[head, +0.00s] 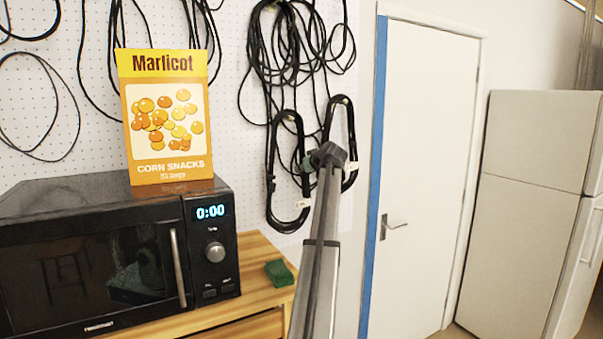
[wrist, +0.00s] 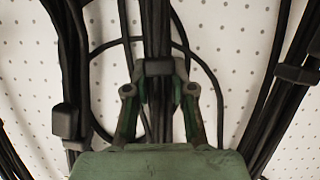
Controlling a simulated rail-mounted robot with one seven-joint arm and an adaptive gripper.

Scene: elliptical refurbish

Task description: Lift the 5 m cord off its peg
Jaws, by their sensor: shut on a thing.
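Two long black coiled cords hang side by side on the white pegboard in the head view, the left coil (head: 271,165) and the right coil (head: 352,140). Both carry small pale tags that are too small to read, so I cannot tell which is the 5 m cord. My gripper (head: 307,164) is at the right strand of the left coil. In the wrist view its green fingers (wrist: 158,108) are shut around an upright black cord bundle (wrist: 156,35) with a dark band. The fingers' contact is partly hidden. The pegs are not clear in the wrist view.
More black cords (head: 275,45) hang tangled above. Other bundles flank my fingers closely in the wrist view, left (wrist: 66,85) and right (wrist: 290,80).

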